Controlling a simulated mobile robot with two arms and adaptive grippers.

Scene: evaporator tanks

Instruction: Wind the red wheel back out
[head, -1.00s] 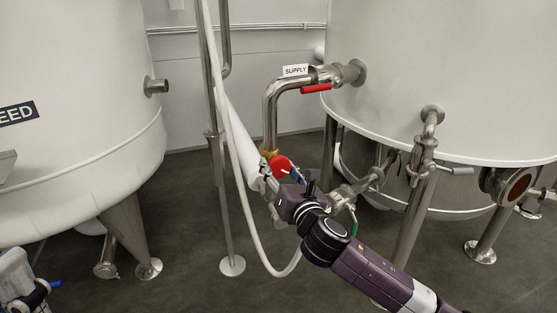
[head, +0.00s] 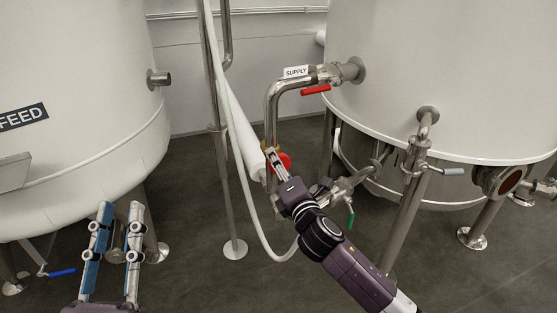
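The red wheel (head: 285,161) is on the vertical end of the supply pipe, low in the middle of the head view. My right gripper (head: 268,152) is at the wheel and covers its left part. Its fingers overlap in this view, so I cannot tell whether they are open or closed, or whether they touch the wheel. My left gripper (head: 121,210) is at lower left with its two blue-and-silver fingers pointing up and apart. It is open and empty, well away from the wheel.
The bent supply pipe (head: 272,100) has a red lever (head: 315,90) close above the wheel. A white hose (head: 235,170) hangs just left of my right gripper. The feed tank (head: 70,100) stands left, another tank (head: 450,70) right. A green-handled valve (head: 350,217) is below.

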